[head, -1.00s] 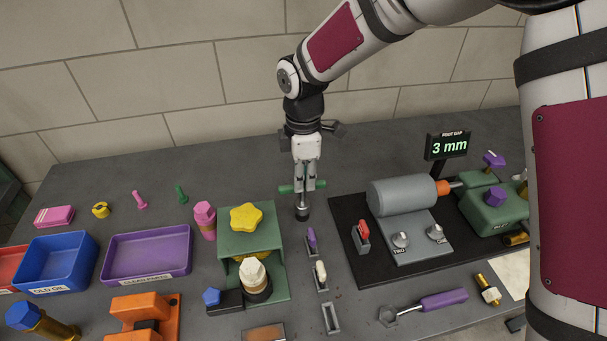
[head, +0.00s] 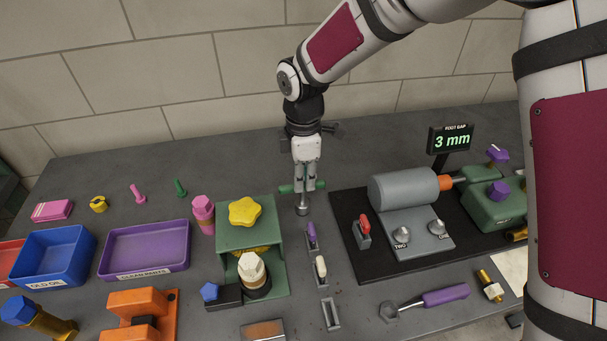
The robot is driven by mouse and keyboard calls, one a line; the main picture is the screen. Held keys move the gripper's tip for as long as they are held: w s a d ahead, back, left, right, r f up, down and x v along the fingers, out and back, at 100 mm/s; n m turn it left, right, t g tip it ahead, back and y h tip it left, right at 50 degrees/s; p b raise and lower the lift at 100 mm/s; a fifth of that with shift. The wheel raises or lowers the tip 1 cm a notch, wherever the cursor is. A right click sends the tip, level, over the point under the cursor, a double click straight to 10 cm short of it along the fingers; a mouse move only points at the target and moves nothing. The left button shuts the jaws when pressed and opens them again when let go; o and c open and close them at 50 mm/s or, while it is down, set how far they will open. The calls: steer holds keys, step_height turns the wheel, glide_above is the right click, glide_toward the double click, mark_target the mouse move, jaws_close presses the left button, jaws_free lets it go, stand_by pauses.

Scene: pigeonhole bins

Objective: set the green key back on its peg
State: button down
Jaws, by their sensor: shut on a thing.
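My gripper (head: 303,182) is shut on the crossbar of the green key (head: 287,189), a T-shaped handle with green ends sticking out on both sides of the fingers. A short grey metal shaft (head: 303,203) hangs below the fingers, upright, over the bench behind the row of small holders. Its lower end meets or stands just above a dark round piece at the bench. I cannot tell whether that piece is the peg or the key's own end, nor whether the two touch.
Just in front stand small holders with a purple piece (head: 311,234) and a white piece (head: 321,267), and an empty holder (head: 331,315). The green press (head: 262,212) with a yellow knob is left. The grey motor unit (head: 402,190) is right. Bare bench lies behind.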

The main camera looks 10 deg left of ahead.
steer(key=shift+f, duration=0.1)
steer(key=c, duration=1.5)
jaws_free()
steer(key=shift+r+p, duration=0.7)
steer(key=shift+r, duration=1.85)
step_height(320, 180, up, 12)
steer(key=shift+r, duration=0.1)
